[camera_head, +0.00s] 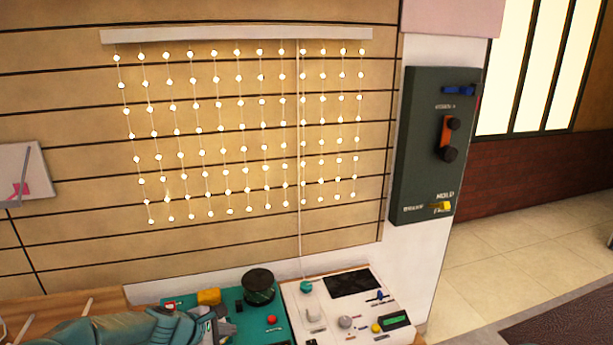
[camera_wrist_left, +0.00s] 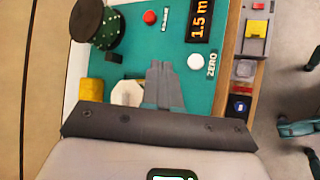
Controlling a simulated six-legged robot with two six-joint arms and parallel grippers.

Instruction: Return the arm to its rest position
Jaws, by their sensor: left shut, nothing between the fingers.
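My left arm comes in from the lower left of the head view, and its gripper (camera_head: 224,318) is low over the teal panel (camera_head: 262,328). In the left wrist view the two grey fingers (camera_wrist_left: 163,68) are together with nothing between them, over the teal panel. A whitish, faceted part (camera_wrist_left: 127,92) shows just left of the fingers; I cannot tell whether they touch it. My right gripper is in neither view.
The teal panel carries a dark round knob (camera_head: 258,287), a yellow block (camera_head: 209,296) and a red button (camera_head: 271,320). A white control panel (camera_head: 362,305) stands right of it. A dark switch box (camera_head: 436,145) and a string-light curtain (camera_head: 240,130) are on the wall behind. Floor is open at right.

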